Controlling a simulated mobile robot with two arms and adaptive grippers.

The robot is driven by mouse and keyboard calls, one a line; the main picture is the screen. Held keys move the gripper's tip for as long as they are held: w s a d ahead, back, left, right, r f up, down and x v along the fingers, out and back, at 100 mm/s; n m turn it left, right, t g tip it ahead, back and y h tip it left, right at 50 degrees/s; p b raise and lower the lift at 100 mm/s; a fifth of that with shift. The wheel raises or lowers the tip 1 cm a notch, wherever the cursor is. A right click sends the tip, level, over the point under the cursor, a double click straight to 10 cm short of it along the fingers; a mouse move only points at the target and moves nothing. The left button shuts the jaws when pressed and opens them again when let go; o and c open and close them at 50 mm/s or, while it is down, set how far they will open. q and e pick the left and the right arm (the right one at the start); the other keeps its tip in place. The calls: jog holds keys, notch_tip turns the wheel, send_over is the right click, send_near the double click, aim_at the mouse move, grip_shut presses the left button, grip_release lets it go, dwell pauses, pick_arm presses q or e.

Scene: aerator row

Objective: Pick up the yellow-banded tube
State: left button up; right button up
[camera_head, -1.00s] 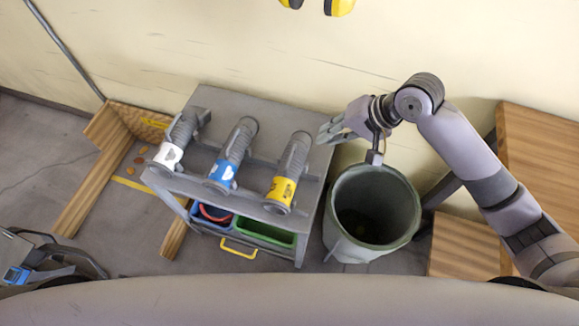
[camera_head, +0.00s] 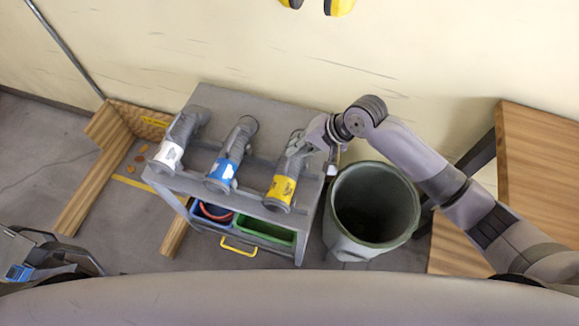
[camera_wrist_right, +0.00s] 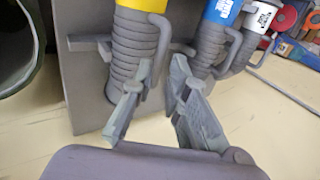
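The yellow-banded tube (camera_head: 281,190) is a grey ribbed tube lying on the grey cart top (camera_head: 235,97), its band toward the front edge. It also shows in the right wrist view (camera_wrist_right: 135,42), with a grey side handle. My right gripper (camera_head: 297,146) is over the tube's rear end in the head view. In the right wrist view its two fingers (camera_wrist_right: 158,95) are apart, and the tube's end and handle are just beyond them; I cannot tell whether they touch. A dark part of my left arm shows at the lower left; its fingers are unclear.
A blue-banded tube (camera_head: 222,172) and a white-banded tube (camera_head: 169,154) lie to the left on the cart. Blue and green bins (camera_head: 265,233) sit below. A grey barrel (camera_head: 344,235) stands right of the cart. A wooden table (camera_head: 545,160) is at the right, a wall behind.

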jog(key=x, duration=0.4)
jog(key=shift+a+f, duration=0.2)
jog(key=shift+f, duration=0.15)
jog(key=shift+s, duration=0.1)
jog(key=shift+c, duration=0.6)
grip_shut()
jog(key=shift+r, duration=0.1)
